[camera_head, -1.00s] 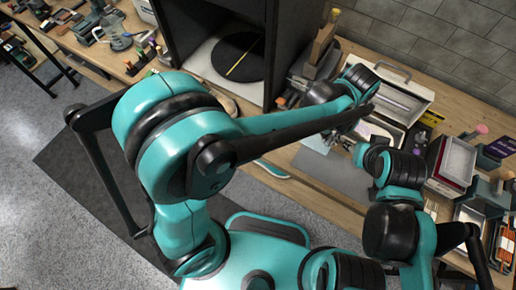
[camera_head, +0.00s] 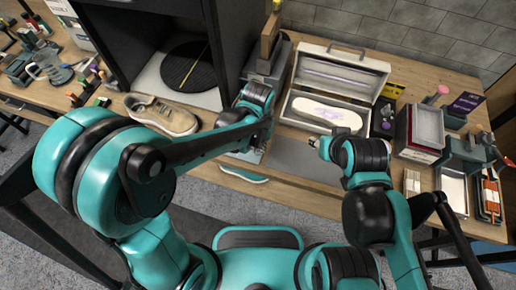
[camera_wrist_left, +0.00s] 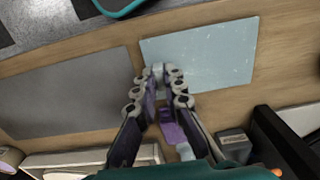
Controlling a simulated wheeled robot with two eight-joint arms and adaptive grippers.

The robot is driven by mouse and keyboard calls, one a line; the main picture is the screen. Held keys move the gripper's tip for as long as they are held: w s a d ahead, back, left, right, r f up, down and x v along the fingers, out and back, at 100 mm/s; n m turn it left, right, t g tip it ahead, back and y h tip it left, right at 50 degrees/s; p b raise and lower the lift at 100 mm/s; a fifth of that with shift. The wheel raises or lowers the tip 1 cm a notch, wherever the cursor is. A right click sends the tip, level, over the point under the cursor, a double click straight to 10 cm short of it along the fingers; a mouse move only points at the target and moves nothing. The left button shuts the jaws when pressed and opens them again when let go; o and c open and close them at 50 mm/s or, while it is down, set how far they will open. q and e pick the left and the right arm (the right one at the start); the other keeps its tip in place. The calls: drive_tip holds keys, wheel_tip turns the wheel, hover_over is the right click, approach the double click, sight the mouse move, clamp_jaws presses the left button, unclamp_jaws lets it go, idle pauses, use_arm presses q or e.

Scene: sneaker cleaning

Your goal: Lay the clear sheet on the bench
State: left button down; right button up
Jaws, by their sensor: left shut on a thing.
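The clear sheet (camera_wrist_left: 205,55) is a pale, bluish rectangle in the left wrist view. My left gripper (camera_wrist_left: 158,72) is shut on its near edge. The sheet lies flat over the wooden bench (camera_wrist_left: 40,55), beside the grey mat (camera_wrist_left: 70,95); I cannot tell whether it touches the wood. In the head view my left forearm hides most of the sheet (camera_head: 250,155) and the left fingertips. The grey mat (camera_head: 305,165) lies to the right of it. My right gripper (camera_head: 320,146) is above the mat's right part, its fingers too small to read.
An open white case (camera_head: 335,85) with a pale oval piece stands behind the mat. A beige sneaker (camera_head: 165,115) sits left of my left forearm. A teal-edged piece (camera_head: 243,173) lies at the bench's front edge. Trays (camera_head: 425,130) crowd the right.

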use_arm(q)
drive_tip(key=shift+f, duration=0.2)
drive_tip(key=c, duration=1.6)
unclamp_jaws()
drive_tip(key=shift+r, duration=0.25)
wheel_tip(320, 180, up, 12)
drive_tip(key=p, duration=0.4)
drive_tip(key=shift+p, duration=0.35)
